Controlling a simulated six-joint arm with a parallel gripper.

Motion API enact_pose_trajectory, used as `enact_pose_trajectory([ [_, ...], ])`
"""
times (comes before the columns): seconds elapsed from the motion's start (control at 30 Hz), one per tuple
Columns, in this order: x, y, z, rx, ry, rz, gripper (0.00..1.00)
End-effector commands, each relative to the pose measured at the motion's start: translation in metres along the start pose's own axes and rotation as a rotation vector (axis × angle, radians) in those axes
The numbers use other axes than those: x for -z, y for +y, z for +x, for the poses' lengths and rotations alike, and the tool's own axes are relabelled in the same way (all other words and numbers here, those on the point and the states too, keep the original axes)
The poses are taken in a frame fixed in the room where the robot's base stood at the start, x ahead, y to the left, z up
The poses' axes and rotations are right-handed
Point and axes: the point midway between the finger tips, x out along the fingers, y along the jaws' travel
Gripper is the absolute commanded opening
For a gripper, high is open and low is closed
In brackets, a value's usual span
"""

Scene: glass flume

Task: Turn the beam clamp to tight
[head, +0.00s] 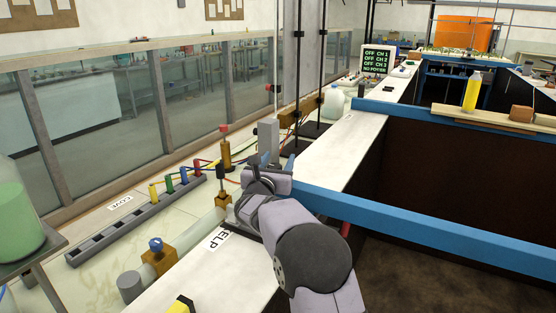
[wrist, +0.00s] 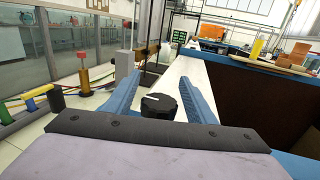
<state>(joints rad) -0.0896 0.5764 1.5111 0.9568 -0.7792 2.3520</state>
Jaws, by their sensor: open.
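A black round knob (wrist: 160,105), which I take to be the beam clamp, shows in the wrist view between my two blue fingers. A white mark on its top runs towards the left. My gripper (wrist: 160,80) is open, with one finger to each side of the knob. I cannot tell whether either finger touches it. In the head view my gripper (head: 277,164) is by the white ledge near the blue beam (head: 430,230); the arm hides the knob there.
A grey upright block (head: 268,141) and a brass post with a red top (head: 225,152) stand close behind and left of my gripper. A grey rack (head: 135,222) with coloured plugs and cables lies left. A yellow bottle (head: 471,92) stands on a board at the right.

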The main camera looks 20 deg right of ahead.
Motion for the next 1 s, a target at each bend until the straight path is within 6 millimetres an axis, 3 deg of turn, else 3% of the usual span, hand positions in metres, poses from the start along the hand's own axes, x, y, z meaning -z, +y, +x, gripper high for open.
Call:
enact_pose_trajectory([
  [0.1, 0.0003, 0.0001, -0.0001, 0.0, 0.0, 0.0, 0.5],
  [0.27, 0.0003, 0.0001, -0.0003, 0.0, 0.0, 0.0, 0.12],
  [0.3, 0.0002, 0.0001, -0.0003, 0.0, 0.0, 0.0, 0.09],
  [0.67, 0.0014, 0.0, -0.0006, 0.038, 0.0, 0.0, 0.09],
  [1.0, 0.0013, -0.0069, -0.0014, 0.236, 0.001, 0.0, 0.09],
])
